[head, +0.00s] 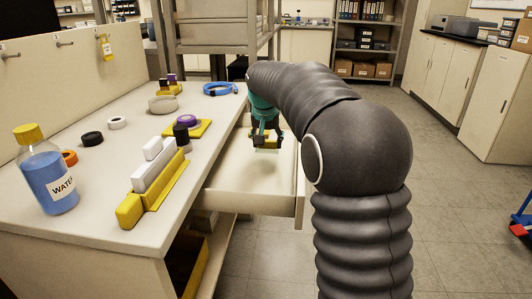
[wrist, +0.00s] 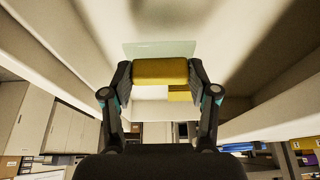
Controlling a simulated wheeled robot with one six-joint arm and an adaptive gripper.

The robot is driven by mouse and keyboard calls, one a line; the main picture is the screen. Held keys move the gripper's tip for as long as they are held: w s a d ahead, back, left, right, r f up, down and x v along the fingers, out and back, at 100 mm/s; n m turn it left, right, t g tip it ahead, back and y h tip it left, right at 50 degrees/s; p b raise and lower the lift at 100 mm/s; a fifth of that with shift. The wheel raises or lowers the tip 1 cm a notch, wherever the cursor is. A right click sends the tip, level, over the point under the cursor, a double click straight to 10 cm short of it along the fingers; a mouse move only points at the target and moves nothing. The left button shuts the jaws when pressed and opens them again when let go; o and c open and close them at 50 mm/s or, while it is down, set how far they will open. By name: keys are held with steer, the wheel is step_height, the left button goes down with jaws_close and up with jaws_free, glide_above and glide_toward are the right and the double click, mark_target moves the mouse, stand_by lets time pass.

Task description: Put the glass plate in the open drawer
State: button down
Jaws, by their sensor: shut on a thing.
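The glass plate (head: 266,151) is a thin, pale green, see-through sheet under my gripper (head: 266,138) in the head view. In the wrist view the plate (wrist: 160,49) juts out beyond a yellow block (wrist: 160,72) that sits between my two fingers. My gripper is shut on this yellow grip part of the plate. The open drawer (head: 255,208) is pale and sticks out from the bench's right side. The plate is over the drawer's inside, within its walls. Whether it touches the drawer floor I cannot tell.
The bench top (head: 112,128) carries a water bottle (head: 46,175), a yellow holder with white blocks (head: 152,180), tape rolls, a grey bowl (head: 163,104) and a blue cable coil (head: 220,89). A smaller yellow piece (wrist: 179,96) shows behind the grip. The drawer's front half looks empty.

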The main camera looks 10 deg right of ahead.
mark_target(267, 150)
steer(key=shift+f, duration=1.75)
steer(key=shift+f, duration=0.1)
steer(key=shift+f, duration=0.1)
steer(key=shift+c, duration=1.5)
jaws_free()
